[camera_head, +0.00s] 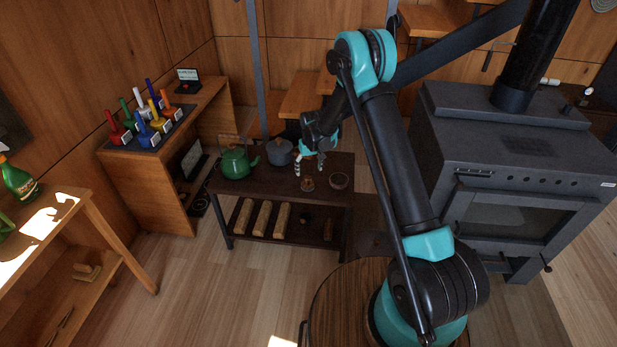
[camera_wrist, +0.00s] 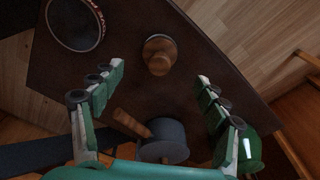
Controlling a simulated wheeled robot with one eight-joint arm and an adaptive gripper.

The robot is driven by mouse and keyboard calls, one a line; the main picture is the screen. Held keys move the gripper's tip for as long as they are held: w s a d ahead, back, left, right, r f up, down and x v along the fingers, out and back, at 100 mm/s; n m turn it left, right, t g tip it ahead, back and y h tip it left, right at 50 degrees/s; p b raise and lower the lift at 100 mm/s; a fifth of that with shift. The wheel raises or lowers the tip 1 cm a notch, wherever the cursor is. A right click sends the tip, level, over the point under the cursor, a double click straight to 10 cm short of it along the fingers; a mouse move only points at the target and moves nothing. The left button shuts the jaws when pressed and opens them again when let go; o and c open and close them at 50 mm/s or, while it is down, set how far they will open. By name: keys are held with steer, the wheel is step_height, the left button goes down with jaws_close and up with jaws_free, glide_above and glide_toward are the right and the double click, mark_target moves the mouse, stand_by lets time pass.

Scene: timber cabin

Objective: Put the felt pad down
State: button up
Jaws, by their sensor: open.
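The felt pad, which I take to be the small round piece with a wooden knob (camera_wrist: 159,55), stands upright on the dark table. It also shows in the head view (camera_head: 308,184) as a small brown thing. My gripper (camera_head: 309,169) hangs over the table just above it, fingers pointing down. In the wrist view my gripper (camera_wrist: 160,73) is open, with the fingers well apart and nothing between them. The knob lies beyond the fingertips, apart from both. The pad's underside is hidden.
A grey pot (camera_head: 280,153) and a green kettle (camera_head: 238,163) stand to the left. Logs (camera_head: 263,217) lie on the lower shelf. A black stove (camera_head: 520,150) stands at right. The table's front left is clear.

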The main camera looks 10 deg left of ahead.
steer(key=shift+s+d+r, duration=0.1)
steer(key=shift+d+r, duration=0.05)
steer(key=shift+r, duration=1.2)
steer(key=s+d+r+m+t, duration=0.1)
steer(key=s+d+r, duration=0.5)
steer(key=d+r, duration=0.2)
steer(key=s+d+r+m, duration=0.1)
steer(key=s+d+r, duration=0.5)
steer(key=d+r, duration=0.2)
steer(key=s+d+r+m+t, duration=0.1)
steer(key=s+d, duration=0.5)
steer(key=s, duration=0.6)
steer(key=s+d+m+t, duration=0.1)
steer(key=s+d, duration=0.5)
steer(key=s, duration=0.6)
steer(key=shift+s+r+m+h, duration=0.3)
steer(key=shift+s+r+m, duration=0.05)
steer(key=shift+m, duration=0.15)
